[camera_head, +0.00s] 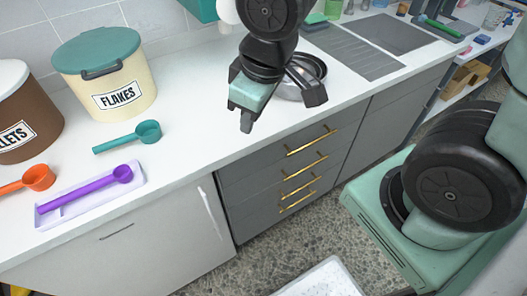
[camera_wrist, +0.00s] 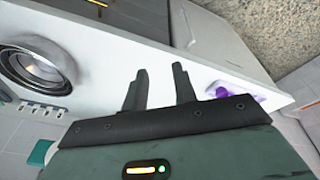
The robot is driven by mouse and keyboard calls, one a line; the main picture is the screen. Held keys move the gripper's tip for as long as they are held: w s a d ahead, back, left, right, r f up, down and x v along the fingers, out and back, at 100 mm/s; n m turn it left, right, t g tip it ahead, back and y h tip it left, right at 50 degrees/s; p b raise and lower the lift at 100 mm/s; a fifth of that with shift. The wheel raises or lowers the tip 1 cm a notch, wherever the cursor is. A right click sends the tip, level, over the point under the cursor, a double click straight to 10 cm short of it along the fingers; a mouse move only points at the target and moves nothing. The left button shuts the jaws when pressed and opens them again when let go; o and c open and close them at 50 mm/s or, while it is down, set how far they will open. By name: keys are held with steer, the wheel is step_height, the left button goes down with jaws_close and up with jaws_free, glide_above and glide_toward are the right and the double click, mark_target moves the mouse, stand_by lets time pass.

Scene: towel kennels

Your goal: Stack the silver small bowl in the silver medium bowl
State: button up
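Silver round bowlware (camera_head: 316,68) stands on the counter behind my gripper in the head view, partly covered by it. My gripper (camera_head: 280,108) is above the counter, in front of the bowlware in the head view. Its two fingers are apart with nothing between them, as the wrist view (camera_wrist: 160,80) also shows.
A purple scoop (camera_head: 85,190) lies on a pale tray, with a teal scoop (camera_head: 130,136) and an orange scoop (camera_head: 35,179) nearby. A FLAKES canister (camera_head: 112,90) and a brown canister (camera_head: 28,115) stand at left. Counter between teal scoop and gripper is clear.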

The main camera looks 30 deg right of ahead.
steer(key=s+a+g, duration=0.2)
steer(key=s+a, duration=0.1)
steer(key=s, duration=0.6)
steer(key=shift+s+a+r+g, duration=0.25)
steer(key=shift+s+r+g, duration=0.05)
steer(key=shift+s+r, duration=0.15)
